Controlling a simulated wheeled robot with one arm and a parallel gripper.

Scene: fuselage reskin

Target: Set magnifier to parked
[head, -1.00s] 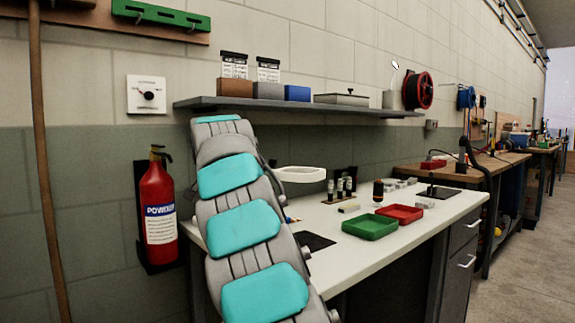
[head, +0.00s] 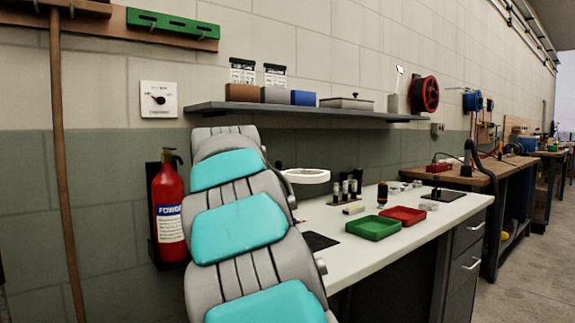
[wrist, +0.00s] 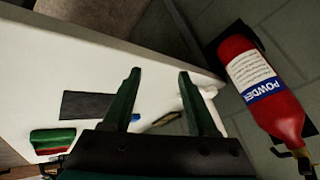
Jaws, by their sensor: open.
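The magnifier (head: 306,176) shows in the head view as a white ring-shaped head above the left end of the white bench. Its stand and mount are hidden behind my arm. My gripper (wrist: 159,77) shows in the wrist view with two dark green fingers apart and nothing between them. It is over the bench end near the wall. A white rounded part (wrist: 209,92) lies beside the right finger; I cannot tell whether it belongs to the magnifier. In the head view my gripper is hidden behind my arm.
A red fire extinguisher (head: 168,210) hangs on the wall left of the bench (head: 345,262); it also shows in the wrist view (wrist: 262,85). Green (head: 374,228) and red (head: 403,215) trays sit on the bench. A grey shelf (head: 300,112) runs above.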

